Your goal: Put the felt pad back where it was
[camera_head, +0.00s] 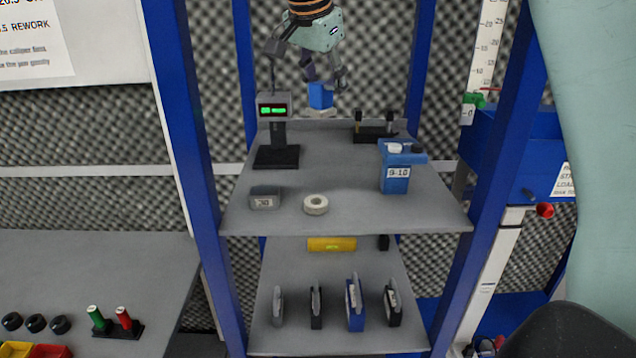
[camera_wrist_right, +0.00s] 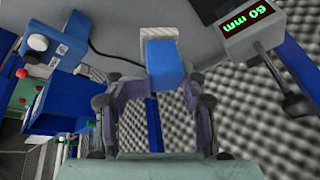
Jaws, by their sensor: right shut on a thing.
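My right gripper (camera_head: 325,80) hangs from the top of the head view, above the back of the upper grey shelf (camera_head: 345,215). It is shut on a blue block (camera_head: 321,96) with a flat off-white pad (camera_head: 321,113) at its lower end, which looks like the felt pad. In the right wrist view the blue block (camera_wrist_right: 166,62) is between the fingertips, and the off-white pad (camera_wrist_right: 160,33) shows at its far end. I cannot tell whether the pad touches the shelf. My left gripper is not in view.
A display stand (camera_head: 273,107) with green digits stands left of the gripper. A black fixture (camera_head: 375,134) and a blue box marked 9-10 (camera_head: 396,183) stand to the right. A grey block (camera_head: 264,199) and an off-white ring (camera_head: 316,204) lie in front. Blue posts (camera_head: 190,120) flank the shelf.

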